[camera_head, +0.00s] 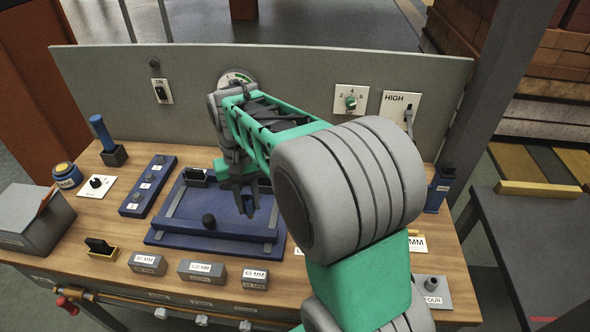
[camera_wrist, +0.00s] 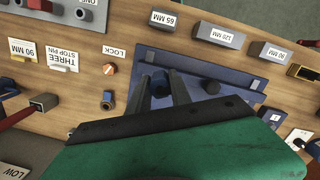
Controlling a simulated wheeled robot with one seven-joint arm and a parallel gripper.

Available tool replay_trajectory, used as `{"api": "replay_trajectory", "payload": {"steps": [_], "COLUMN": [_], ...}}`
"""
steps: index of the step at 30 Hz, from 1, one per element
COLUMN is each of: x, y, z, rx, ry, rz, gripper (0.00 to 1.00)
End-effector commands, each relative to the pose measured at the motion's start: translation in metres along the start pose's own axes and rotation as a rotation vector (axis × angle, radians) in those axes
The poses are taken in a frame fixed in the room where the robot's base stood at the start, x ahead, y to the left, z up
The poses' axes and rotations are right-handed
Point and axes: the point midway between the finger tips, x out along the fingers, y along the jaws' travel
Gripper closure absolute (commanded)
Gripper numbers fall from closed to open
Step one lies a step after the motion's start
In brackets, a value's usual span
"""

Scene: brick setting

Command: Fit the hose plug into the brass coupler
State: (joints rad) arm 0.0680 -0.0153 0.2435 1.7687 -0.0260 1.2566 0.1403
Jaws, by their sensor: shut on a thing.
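My gripper (camera_head: 246,200) hangs low over the blue fixture in the head view. At the front left of the bench in the head view is a brass-coloured pipe (camera_head: 125,302) with a brass-coloured end piece (camera_head: 89,295) beside a red handle (camera_head: 66,303). I cannot tell whether this end piece is the brass coupler. It is well apart from my gripper.
The blue fixture (camera_head: 165,238) carries a dark knob (camera_head: 208,221). Grey labelled blocks (camera_head: 200,271) stand along the front edge. A grey box (camera_head: 30,222) is at the far left. A grey panel (camera_head: 300,75) closes the back. My arm hides much of the right side.

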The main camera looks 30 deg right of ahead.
Motion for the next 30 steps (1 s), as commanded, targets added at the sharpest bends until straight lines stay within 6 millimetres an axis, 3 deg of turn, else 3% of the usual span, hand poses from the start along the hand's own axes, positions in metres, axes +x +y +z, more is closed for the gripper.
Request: {"api": "replay_trajectory", "payload": {"steps": [5,9,12,16,21,30], "x": [0.004,0.015,0.025,0.035,0.042,0.041], "y": [0.056,0.114,0.155,0.195,0.211,0.211], "z": [-0.044,-0.076,-0.092,-0.102,-0.105,-0.105], "rx": [0.443,0.857,1.135,1.385,1.502,1.501], "ry": [0.008,0.009,0.004,-0.004,-0.01,-0.01], "rz": [-0.044,-0.092,-0.128,-0.163,-0.18,-0.18], "gripper": [1.0,1.0,1.0,1.0,1.0,1.0]}}
